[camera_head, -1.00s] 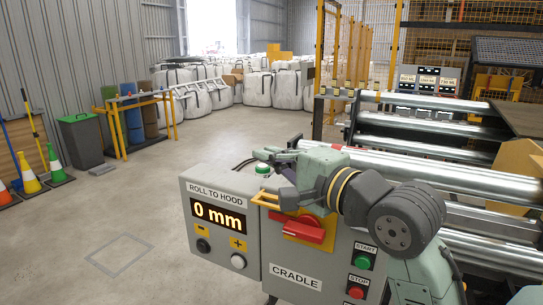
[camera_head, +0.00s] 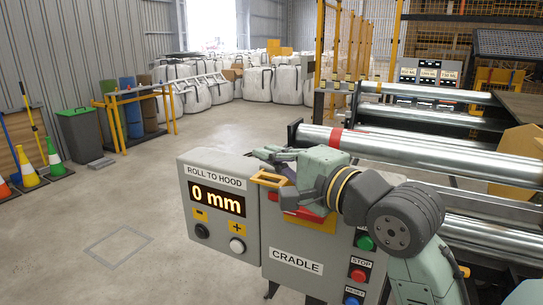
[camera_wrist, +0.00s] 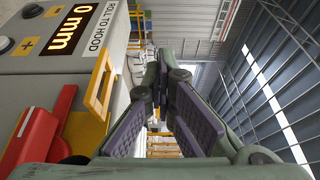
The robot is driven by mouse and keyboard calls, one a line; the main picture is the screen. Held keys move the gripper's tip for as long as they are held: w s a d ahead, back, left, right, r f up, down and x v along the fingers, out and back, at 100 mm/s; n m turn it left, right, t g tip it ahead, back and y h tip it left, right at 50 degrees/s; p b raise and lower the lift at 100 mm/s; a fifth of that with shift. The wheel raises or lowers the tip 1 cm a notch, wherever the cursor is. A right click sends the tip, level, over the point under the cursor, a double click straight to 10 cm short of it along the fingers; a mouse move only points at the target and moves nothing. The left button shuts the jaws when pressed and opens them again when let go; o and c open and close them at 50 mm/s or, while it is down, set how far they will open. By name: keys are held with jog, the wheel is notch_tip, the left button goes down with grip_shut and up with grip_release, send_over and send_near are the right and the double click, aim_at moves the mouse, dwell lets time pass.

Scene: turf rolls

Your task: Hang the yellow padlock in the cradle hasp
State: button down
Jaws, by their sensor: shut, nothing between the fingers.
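The grey cradle control box (camera_head: 296,265) stands in front of me, with a red switch handle (camera_head: 302,212) on a yellow plate (camera_head: 318,224). A yellow rectangular loop (camera_head: 269,179) stands out from the box beside the switch. It also shows in the wrist view (camera_wrist: 100,82), left of my fingers. I cannot tell whether it is the hasp, and I make out no separate yellow padlock. My gripper (camera_head: 262,152) is shut and empty, just above and behind the loop in the head view. In the wrist view its purple-padded fingers (camera_wrist: 161,62) point past the box. My gripper partly covers the switch.
Green, red and blue buttons sit on the box's right part, including the stop button (camera_head: 358,274). Steel rollers (camera_head: 430,150) lie behind and to the right. Cones (camera_head: 54,160) stand far left. Open concrete floor (camera_head: 130,205) lies left of the box.

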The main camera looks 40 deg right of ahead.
jog(key=shift+s, duration=0.1)
jog(key=s+d+m+t+y+p, duration=0.2)
jog(key=s+m+y+p, duration=0.4)
jog(key=s, duration=1.3)
jog(key=shift+d+m+t+y, duration=0.3)
jog(key=shift+d+m+y, duration=0.45)
jog(key=shift+m+y, duration=0.75)
dwell(3.2)
jog(key=shift+m+h, duration=0.3)
jog(key=c, duration=2.4)
grip_release()
jog(key=c, duration=1.9)
grip_release()
